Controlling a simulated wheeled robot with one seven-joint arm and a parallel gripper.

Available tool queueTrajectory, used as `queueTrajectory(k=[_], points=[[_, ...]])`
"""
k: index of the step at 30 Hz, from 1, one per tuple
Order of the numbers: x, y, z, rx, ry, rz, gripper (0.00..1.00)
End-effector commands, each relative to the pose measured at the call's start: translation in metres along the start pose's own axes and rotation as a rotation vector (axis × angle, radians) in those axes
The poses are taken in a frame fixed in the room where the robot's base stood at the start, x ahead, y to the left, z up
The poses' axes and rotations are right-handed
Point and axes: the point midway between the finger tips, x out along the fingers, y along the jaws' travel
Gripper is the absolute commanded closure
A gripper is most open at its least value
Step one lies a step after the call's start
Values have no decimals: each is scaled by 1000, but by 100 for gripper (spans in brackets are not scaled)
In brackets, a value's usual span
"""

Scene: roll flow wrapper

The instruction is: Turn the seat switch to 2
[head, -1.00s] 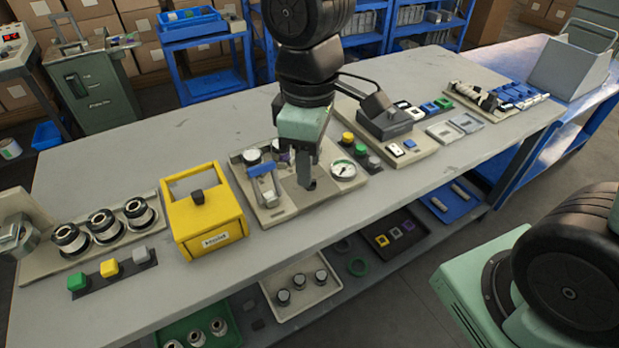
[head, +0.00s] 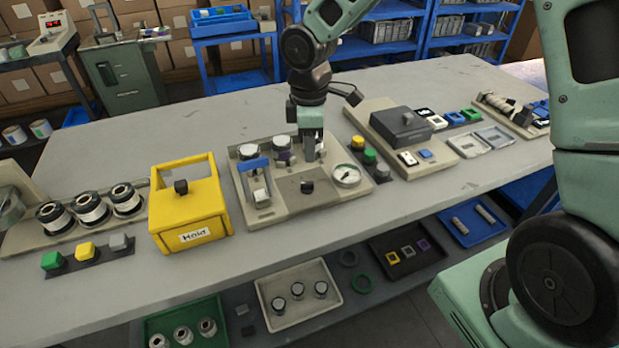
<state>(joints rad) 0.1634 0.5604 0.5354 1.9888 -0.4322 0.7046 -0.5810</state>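A beige panel (head: 275,207) in the middle of the bench carries a small black knob (head: 307,186), which looks like the seat switch. Its number marks are too small to read, so its setting cannot be told. A round white gauge (head: 346,175) sits right of the knob, and a lever with a blue handle (head: 257,164) stands to its left. My gripper (head: 314,158) points down over the back right of this panel, behind the knob and apart from it in the picture. The gap between its fingers is too small to make out.
A yellow box (head: 190,210) stands left of the panel. Yellow, green and grey buttons (head: 370,156) and a grey-lidded unit (head: 402,126) are to the right.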

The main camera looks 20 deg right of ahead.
Motion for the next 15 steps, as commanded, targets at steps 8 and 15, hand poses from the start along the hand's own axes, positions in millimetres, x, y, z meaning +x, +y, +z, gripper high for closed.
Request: queueTrajectory(k=[8, 15], points=[[59, -2, 0, -2, -2, -5, 66], [92, -1, 0, -2, -1, -2, 66]])
